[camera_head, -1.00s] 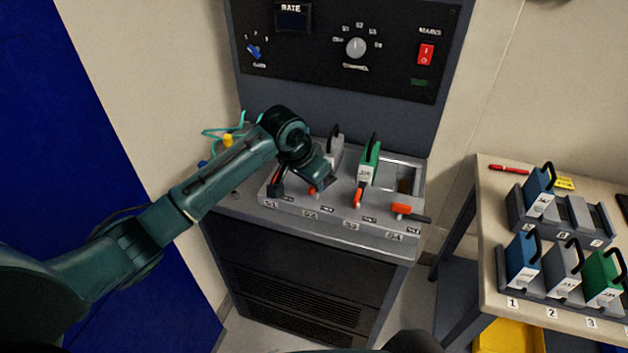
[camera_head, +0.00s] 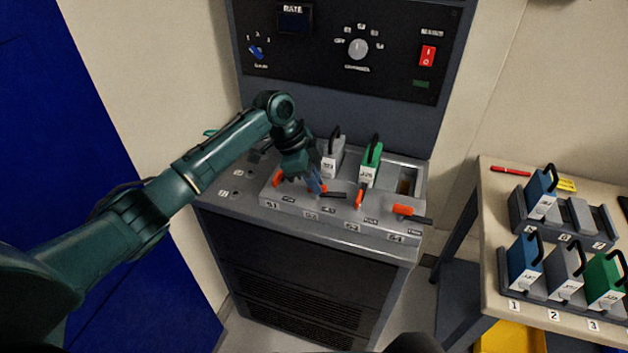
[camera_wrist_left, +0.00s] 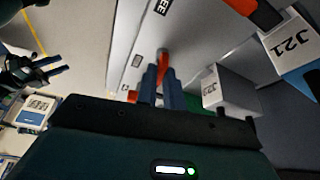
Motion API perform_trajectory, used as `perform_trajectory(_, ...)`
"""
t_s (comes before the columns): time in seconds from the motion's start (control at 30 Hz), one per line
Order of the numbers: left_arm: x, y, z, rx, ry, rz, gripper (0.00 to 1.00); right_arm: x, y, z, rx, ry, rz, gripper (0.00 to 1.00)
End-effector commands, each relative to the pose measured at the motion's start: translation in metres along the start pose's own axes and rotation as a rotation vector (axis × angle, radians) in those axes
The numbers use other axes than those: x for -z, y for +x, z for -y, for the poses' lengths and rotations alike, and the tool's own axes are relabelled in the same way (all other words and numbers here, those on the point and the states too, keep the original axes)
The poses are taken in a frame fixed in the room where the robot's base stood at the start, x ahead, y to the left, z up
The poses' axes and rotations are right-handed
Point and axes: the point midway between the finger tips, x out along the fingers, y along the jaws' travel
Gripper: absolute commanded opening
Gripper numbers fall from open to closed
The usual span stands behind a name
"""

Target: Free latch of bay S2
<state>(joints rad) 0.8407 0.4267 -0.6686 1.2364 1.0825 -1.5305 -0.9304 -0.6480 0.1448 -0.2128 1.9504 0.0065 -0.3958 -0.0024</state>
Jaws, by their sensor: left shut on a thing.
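My left gripper (camera_head: 316,188) points down at the front of the grey rack (camera_head: 300,211). It is shut on the orange part of the bay S2 latch (camera_head: 334,194). The latch's dark bar shows just right of the fingers. In the left wrist view, the orange part of this latch (camera_wrist_left: 162,66) stands between the two blue fingers (camera_wrist_left: 161,85). A grey module with a black handle (camera_head: 332,158) sits in bay S2 behind it. My right gripper (camera_wrist_left: 46,68) shows at the left of the left wrist view, open, empty and away from the rack.
Bay S1's orange latch (camera_head: 277,178) is close left of my gripper. Bay S3 holds a green module (camera_head: 370,166) with its latch (camera_head: 359,196) in front. Bay S4's latch (camera_head: 404,210) lies sideways. A bench (camera_head: 487,245) with several modules stands right.

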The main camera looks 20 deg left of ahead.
Motion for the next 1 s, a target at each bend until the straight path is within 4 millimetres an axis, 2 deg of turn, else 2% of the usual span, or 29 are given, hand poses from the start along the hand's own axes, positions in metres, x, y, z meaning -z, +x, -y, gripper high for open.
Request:
perform_trajectory(0.4, 0.001, -0.0002, 0.0015, -0.071, 0.178, 0.0, 0.0, 0.0011, 0.0008, 0.0002, 0.0, 0.003, -0.007, 0.36)
perform_trajectory(0.97, 0.0005, 0.0, 0.0013, -0.082, 0.201, 0.002, 0.0, 0.0018, 0.0003, 0.001, 0.0, 0.007, -0.009, 0.36)
perform_trajectory(1.0, 0.0004, 0.0, 0.0013, -0.082, 0.201, 0.002, 0.12, 0.0017, 0.0003, 0.001, 0.0, 0.007, -0.009, 0.36)
